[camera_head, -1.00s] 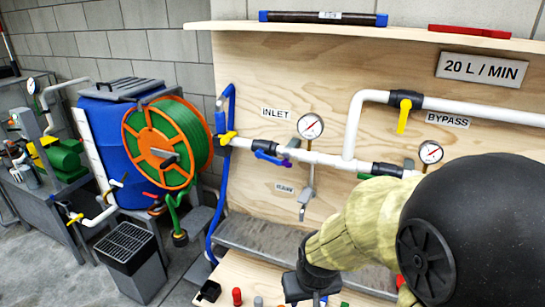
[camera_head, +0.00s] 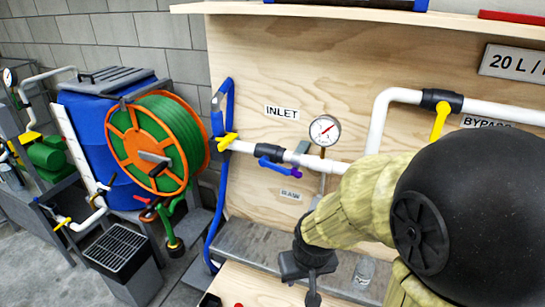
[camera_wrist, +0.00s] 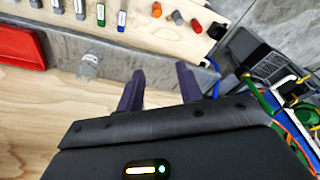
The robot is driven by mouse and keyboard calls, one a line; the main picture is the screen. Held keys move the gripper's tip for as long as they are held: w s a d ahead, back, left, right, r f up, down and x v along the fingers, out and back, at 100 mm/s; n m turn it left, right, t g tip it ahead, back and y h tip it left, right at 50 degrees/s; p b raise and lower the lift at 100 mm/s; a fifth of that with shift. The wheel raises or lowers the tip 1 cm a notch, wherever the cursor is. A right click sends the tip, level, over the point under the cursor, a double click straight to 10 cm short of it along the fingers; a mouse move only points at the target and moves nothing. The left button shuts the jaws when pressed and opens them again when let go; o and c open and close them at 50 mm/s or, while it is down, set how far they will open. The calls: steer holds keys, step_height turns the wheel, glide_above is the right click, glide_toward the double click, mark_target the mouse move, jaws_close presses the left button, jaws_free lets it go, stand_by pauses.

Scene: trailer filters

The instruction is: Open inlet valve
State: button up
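The INLET label (camera_head: 282,112) is on the plywood panel above a white pipe. On this pipe is a valve with a blue handle (camera_head: 271,162), lying roughly along the pipe and slanting down to the right. A yellow handle (camera_head: 228,141) is at the pipe's left end, beside the blue hose. I cannot tell for certain which one is the inlet valve. My gripper (camera_head: 310,270) is below and to the right of the blue handle, apart from it. In the wrist view my gripper (camera_wrist: 158,88) has its two purple fingers apart with nothing between them.
A pressure gauge (camera_head: 325,130) stands on the pipe right of the blue handle. The bypass valve's yellow handle (camera_head: 440,120) hangs at upper right. A green hose reel (camera_head: 155,145) and blue tank (camera_head: 95,130) are left.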

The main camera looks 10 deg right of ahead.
steer(key=shift+w, duration=0.1)
steer(key=shift+o, duration=0.6)
steer(key=o, duration=0.4)
steer(key=shift+a, duration=0.1)
steer(key=shift+c, duration=0.2)
steer(key=o, duration=0.9)
steer(key=w+a+t, duration=0.1)
steer(key=w, duration=0.1)
steer(key=w+a+m+t+p, duration=0.1)
steer(key=w+a, duration=0.1)
steer(key=w+a+r+t+p, duration=0.1)
steer(key=w+a, duration=0.1)
steer(key=w, duration=0.1)
steer(key=shift+a+r+m+y, duration=0.1)
steer(key=shift+a+m+y, duration=0.1)
steer(key=shift+m+y, duration=0.15)
steer(key=w+a+r+m+t+h+p, duration=0.25)
steer(key=w+a+t, duration=0.2)
steer(key=w, duration=0.25)
steer(key=s+r+m+t+h, duration=0.1)
steer(key=r+h, duration=0.1)
steer(key=r, duration=0.1)
steer(key=r+m+t+h+p, duration=0.1)
steer(key=r+m+t+h, duration=0.1)
steer(key=h, duration=0.1)
steer(key=s+r+m+t+h+p, duration=0.1)
steer(key=r+t+h, duration=0.1)
steer(key=r+h, duration=0.1)
steer(key=shift+s+r+m, duration=0.3)
steer(key=shift+s, duration=0.05)
